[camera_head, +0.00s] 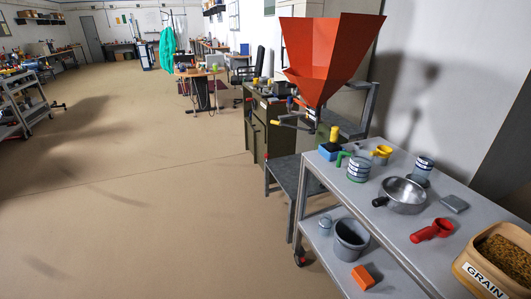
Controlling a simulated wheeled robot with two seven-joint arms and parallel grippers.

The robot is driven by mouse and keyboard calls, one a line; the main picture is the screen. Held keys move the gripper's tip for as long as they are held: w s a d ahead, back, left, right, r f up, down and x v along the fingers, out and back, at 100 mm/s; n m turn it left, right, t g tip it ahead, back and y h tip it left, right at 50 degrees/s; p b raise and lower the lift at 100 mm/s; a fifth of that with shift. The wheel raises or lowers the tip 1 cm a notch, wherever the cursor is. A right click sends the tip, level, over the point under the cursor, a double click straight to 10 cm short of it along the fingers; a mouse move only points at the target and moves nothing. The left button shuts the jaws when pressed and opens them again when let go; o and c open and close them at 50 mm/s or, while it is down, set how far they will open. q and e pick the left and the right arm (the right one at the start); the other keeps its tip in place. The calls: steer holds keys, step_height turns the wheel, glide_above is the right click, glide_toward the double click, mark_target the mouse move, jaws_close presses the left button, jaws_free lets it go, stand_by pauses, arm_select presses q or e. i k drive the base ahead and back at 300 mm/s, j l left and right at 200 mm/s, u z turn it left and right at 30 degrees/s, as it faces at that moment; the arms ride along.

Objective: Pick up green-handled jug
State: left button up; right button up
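The green-handled jug (358,170) stands upright on the top of the grey metal cart (388,240), toward its far end. It is grey with dark bands, and its green handle (342,158) sticks out to the left. A yellow-handled cup (381,154) stands just behind it to the right. A metal pan (403,194) sits close in front of it to the right. Neither of my grippers is in view.
A blue block (330,151), a banded grey container (423,166), a grey block (454,203), a red scoop (432,230) and a grain bin (468,272) share the cart top. A bucket (350,242) sits below. A red hopper (325,60) stands behind. Left floor is open.

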mark_target(361, 163)
steer(key=i+j+z, duration=0.9)
steer(key=j, duration=0.2)
